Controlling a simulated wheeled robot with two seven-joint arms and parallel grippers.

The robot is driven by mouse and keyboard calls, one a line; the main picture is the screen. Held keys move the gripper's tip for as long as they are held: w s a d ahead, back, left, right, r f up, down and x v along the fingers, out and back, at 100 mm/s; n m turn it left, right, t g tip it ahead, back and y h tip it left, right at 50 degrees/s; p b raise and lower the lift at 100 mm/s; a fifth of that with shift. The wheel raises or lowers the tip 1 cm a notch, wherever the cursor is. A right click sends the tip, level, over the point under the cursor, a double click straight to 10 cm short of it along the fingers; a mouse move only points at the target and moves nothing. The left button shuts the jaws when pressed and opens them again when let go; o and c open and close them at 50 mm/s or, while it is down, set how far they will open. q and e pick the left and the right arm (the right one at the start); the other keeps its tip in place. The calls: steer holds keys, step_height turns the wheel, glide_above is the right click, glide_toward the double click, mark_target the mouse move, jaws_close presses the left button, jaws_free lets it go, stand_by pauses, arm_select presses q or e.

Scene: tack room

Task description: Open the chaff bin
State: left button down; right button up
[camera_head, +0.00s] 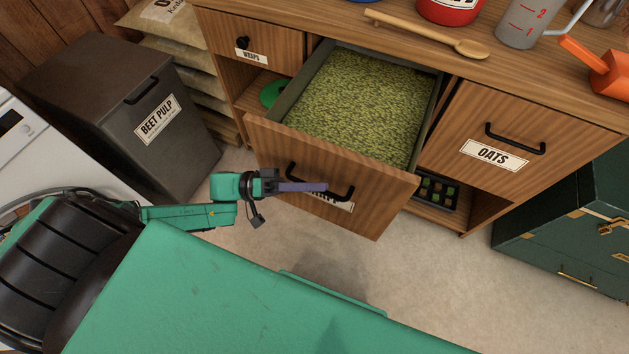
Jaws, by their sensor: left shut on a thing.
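The chaff bin (330,178) is a wooden-fronted drawer in the middle of the cabinet. It stands pulled out and tilted in the picture, and its dark-walled tray is full of green-yellow chaff (362,100). Its front has a black bar handle (346,193) and a white label that is mostly hidden. My left gripper (322,187) comes in from the left and its fingers are shut on the handle. The fingers cover part of the handle and the label. My right gripper is not in view.
The oats bin (530,135) is shut at the right. A beet pulp bin (125,115) and stacked sacks (180,45) stand at the left. A wooden spoon (425,33), a jug (525,22) and an orange scoop (605,70) lie on the counter. A green trunk (570,220) stands at the right. Floor before the drawer is clear.

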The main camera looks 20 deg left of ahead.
arm_select(q)
steer(key=c, duration=0.9)
jaws_free()
steer(key=shift+a, duration=0.15)
steer(key=b+v, duration=0.2)
steer(key=v, duration=1.2)
steer(key=shift+s+a+b, duration=0.1)
steer(key=shift+a+b, duration=0.1)
steer(key=shift+b, duration=0.15)
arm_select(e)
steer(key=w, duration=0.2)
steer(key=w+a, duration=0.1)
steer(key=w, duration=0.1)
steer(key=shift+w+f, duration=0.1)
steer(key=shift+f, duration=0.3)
